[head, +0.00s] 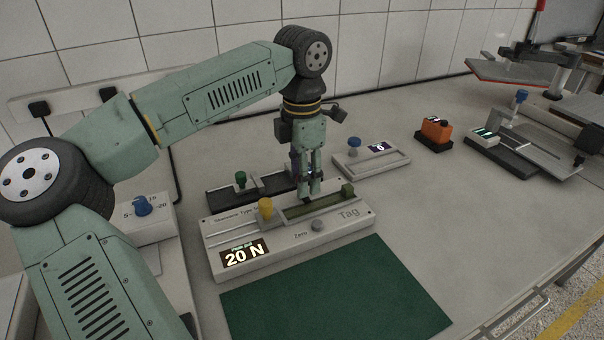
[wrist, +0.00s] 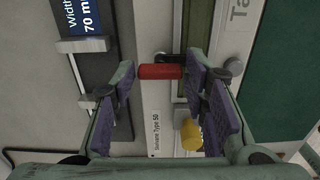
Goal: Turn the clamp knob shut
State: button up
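The long grey test device (head: 290,245) shows "20 N" and has a yellow knob (head: 265,208) at its left and a green block (head: 347,190) at the right end of its channel. My gripper (head: 309,188) points down over the device, right of the yellow knob. In the wrist view my gripper (wrist: 166,85) is open, with a red bar (wrist: 160,72) on a black mount between and beyond its fingers. The yellow knob (wrist: 191,134) shows there near the right finger. The fingers hide the red bar in the head view. I cannot tell which part is the clamp knob.
A dark device (head: 228,198) with a green knob (head: 240,179) stands directly behind. A small device with a blue knob (head: 354,143) stands at back right, and an orange block (head: 436,129) beyond. A green mat (head: 335,295) lies in front.

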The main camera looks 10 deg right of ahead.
jog(key=shift+o, duration=1.3)
jog(key=shift+r, duration=0.1)
notch_tip(320, 180, up, 12)
